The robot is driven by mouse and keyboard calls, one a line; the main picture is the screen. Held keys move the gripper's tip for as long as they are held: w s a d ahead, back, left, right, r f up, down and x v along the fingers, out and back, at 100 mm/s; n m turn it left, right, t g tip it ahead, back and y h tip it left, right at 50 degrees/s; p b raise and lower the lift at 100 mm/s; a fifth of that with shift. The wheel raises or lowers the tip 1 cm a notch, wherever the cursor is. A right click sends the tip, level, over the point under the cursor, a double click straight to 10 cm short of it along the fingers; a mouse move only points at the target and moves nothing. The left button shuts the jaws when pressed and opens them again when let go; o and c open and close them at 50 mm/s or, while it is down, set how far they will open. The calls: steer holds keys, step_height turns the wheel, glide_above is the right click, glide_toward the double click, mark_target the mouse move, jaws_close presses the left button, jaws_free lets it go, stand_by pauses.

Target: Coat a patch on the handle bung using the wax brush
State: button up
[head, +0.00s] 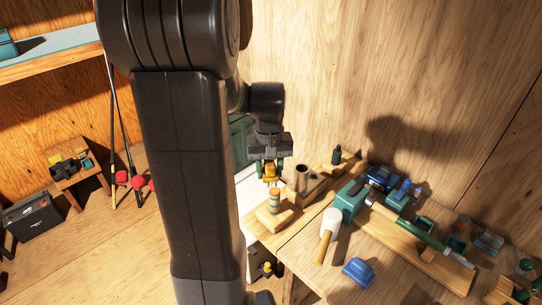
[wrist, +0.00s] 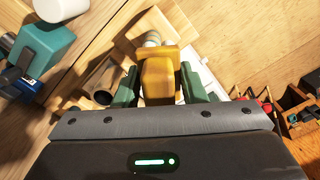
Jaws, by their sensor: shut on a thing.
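My gripper (head: 269,172) is shut on the wax brush (wrist: 160,82), a chunky yellow-orange piece between the green fingers. The brush (head: 270,170) also shows in the head view, under the gripper and pointing down. The handle bung (head: 274,204) appears to be the short upright tan cylinder with a bluish band, standing on a wooden block (head: 268,220) near the bench's left end. Its pale top (wrist: 152,37) shows just beyond the brush in the wrist view. The brush's lower end is just above the bung; I cannot tell whether they touch. The brush hides part of the bung.
A dark open tube (head: 301,178) stands close right of the bung, with a dark bottle (head: 337,155) behind. A white-headed mallet (head: 329,226), a green block-like tool (head: 350,201) and a blue item (head: 358,271) lie to the right.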

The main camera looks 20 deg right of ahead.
steer(key=shift+r+p, duration=0.65)
steer(key=shift+r, duration=0.65)
steer(key=shift+d, duration=0.1)
